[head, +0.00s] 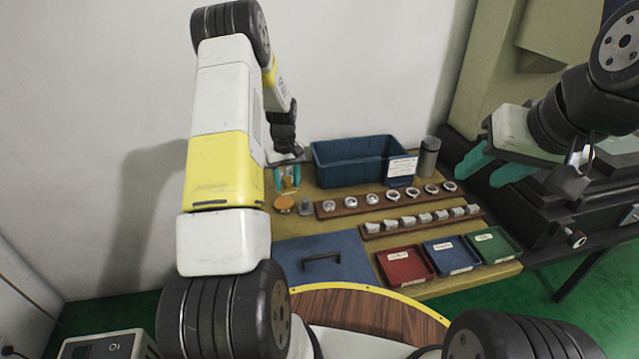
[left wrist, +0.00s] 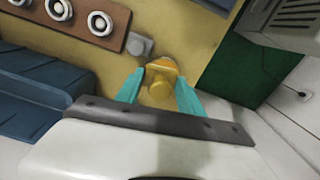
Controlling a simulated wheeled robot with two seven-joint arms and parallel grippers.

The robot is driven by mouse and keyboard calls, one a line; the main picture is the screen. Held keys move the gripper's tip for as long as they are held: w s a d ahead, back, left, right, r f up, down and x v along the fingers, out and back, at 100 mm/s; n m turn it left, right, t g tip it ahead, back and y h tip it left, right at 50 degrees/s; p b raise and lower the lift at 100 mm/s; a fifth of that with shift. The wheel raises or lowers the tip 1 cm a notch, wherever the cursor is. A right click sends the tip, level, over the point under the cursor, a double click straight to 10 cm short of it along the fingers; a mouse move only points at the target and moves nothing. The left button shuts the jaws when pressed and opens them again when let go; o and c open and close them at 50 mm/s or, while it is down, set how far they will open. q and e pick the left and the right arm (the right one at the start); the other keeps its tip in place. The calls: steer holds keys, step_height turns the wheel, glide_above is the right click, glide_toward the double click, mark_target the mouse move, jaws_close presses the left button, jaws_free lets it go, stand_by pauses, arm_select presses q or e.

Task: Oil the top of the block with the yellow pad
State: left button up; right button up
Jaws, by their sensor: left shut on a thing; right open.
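My left gripper (head: 287,179) has its teal fingers pointing down at the back left of the bench. In the left wrist view it is shut on the yellow pad (left wrist: 158,92), which shows between the fingertips. A round orange piece (head: 285,204) lies just below the fingers; I cannot tell whether the pad touches it. The small grey block (head: 305,207) stands on the bench just right of the orange piece, and it also shows in the left wrist view (left wrist: 139,46). My right gripper (head: 487,166) is open and empty, raised at the right, away from the block.
A blue bin (head: 350,173) stands at the back. Wooden strips with metal rings (head: 373,198) and grey pieces (head: 407,222) lie to the right. Red (head: 405,266), blue (head: 452,255) and green (head: 493,245) trays line the front. A blue mat (head: 345,248) with a black handle lies front left.

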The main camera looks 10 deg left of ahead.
mark_target(284, 203)
arm_select(q)
steer(key=shift+w+a+f, duration=0.2)
steer(key=shift+a+f, duration=0.15)
steer(key=shift+f, duration=0.55)
steer(key=shift+w+a+f, duration=0.15)
steer(key=shift+a+f, duration=0.25)
steer(key=shift+f, duration=0.45)
steer(key=shift+w+a+f, duration=0.2)
steer(key=shift+a+f, duration=0.15)
steer(key=shift+f, duration=0.55)
steer(key=shift+f, duration=0.55)
steer(key=shift+r, duration=0.1)
step_height(284, 203, up, 7)
stand_by(1.0)
stand_by(0.5)
